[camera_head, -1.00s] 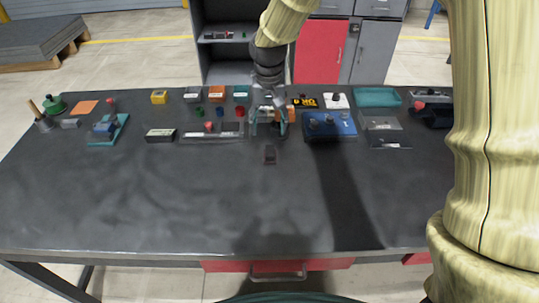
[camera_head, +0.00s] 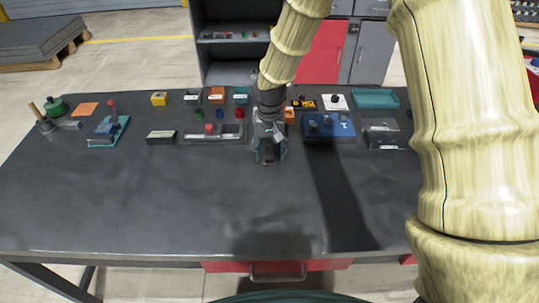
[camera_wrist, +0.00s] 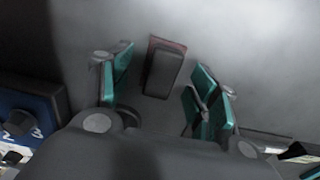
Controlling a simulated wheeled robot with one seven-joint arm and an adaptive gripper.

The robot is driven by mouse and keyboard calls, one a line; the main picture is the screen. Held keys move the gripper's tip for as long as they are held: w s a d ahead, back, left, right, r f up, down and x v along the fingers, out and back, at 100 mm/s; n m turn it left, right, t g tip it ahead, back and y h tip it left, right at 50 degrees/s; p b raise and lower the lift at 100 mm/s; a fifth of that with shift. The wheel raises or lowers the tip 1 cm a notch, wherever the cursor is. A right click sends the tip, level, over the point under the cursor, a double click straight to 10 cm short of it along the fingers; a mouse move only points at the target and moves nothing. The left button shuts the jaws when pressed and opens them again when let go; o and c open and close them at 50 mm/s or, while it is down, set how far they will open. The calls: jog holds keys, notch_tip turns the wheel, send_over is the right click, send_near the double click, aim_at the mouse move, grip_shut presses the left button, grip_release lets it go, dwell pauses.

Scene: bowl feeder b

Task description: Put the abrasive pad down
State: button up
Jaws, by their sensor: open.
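The abrasive pad looks like a small dark grey block with a reddish edge (camera_wrist: 164,68) in the wrist view. It lies on the dark table top, apart from the other items. My gripper (camera_head: 270,157) is open over the pad's place in the head view and mostly hides it there. In the wrist view its two teal-padded fingers (camera_wrist: 164,84) stand apart on either side of the pad, with a gap visible between each finger and the pad.
A blue box with dark knobs (camera_head: 329,127) stands just right of my gripper. A grey tray with compartments (camera_head: 200,138) is close on the left. Small coloured bins (camera_head: 216,96) line the back. The front half of the table (camera_head: 180,205) is clear.

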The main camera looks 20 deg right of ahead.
jog(key=shift+f, duration=0.15)
jog(key=c, duration=1.2)
jog(key=shift+r, duration=0.55)
notch_tip(320, 180, up, 2)
jog(key=shift+r+b, duration=0.1)
jog(key=shift+b, duration=0.3)
jog(key=s+a, duration=0.3)
jog(key=a, duration=0.1)
jog(key=s+a+r+b, duration=0.1)
jog(key=s+a, duration=0.3)
jog(key=s+a+b, duration=0.1)
jog(key=s+a, duration=0.2)
jog(key=a, duration=0.1)
jog(key=shift+s+a+r, duration=0.15)
jog(key=shift+a+r, duration=0.05)
jog(key=shift+r, duration=0.15)
